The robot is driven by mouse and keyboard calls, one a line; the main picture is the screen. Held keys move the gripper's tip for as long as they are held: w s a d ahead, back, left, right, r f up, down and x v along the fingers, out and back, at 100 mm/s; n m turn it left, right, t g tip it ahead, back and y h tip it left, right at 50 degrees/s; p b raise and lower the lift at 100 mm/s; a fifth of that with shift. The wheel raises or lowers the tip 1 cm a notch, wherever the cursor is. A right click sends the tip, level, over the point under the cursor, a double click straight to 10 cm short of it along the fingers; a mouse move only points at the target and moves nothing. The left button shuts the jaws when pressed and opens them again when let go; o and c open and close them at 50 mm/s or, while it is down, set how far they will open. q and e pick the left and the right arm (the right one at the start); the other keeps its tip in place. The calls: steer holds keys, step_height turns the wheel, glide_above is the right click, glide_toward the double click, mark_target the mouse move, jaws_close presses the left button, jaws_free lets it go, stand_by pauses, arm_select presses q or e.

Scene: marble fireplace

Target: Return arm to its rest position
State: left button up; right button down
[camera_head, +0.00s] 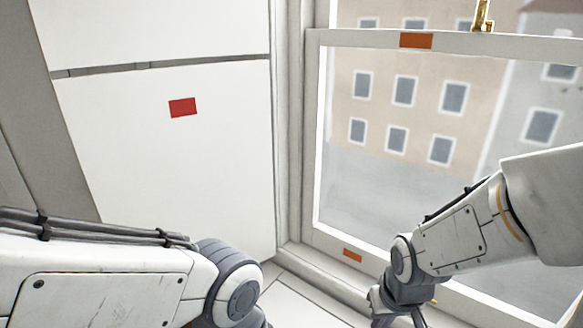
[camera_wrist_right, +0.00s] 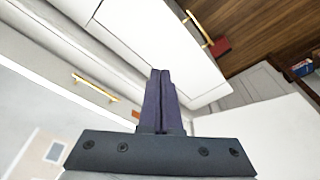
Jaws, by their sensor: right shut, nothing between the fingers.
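My right gripper (camera_wrist_right: 159,76) is shut in the right wrist view, with its two dark fingers pressed together and nothing between them. In the head view my right arm comes in from the right in front of the window (camera_head: 375,40), bent down at the wrist near the bottom edge; its fingers are not clear there. My left arm comes in from the lower left, its rounded grey joint near the bottom centre. My left gripper is out of the picture.
A white wall panel with a red rectangle (camera_head: 183,107) stands left of the window. Orange marks (camera_head: 416,41) and a brass fitting (camera_head: 482,15) are on the window frame. The wrist view shows brass handles (camera_wrist_right: 95,87), white surfaces and a brown wooden area (camera_wrist_right: 255,30).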

steer(key=s+a+r+n+g, duration=0.1)
steer(key=s+a+r+n, duration=0.1)
steer(key=s+a, duration=0.4)
steer(key=s+a+r+n+g, duration=0.1)
steer(key=s+a+r+n, duration=0.2)
steer(key=s+a, duration=0.3)
steer(key=shift+s+r+n+y, duration=0.15)
steer(key=shift+s+n+y, duration=0.25)
steer(key=shift+n, duration=0.4)
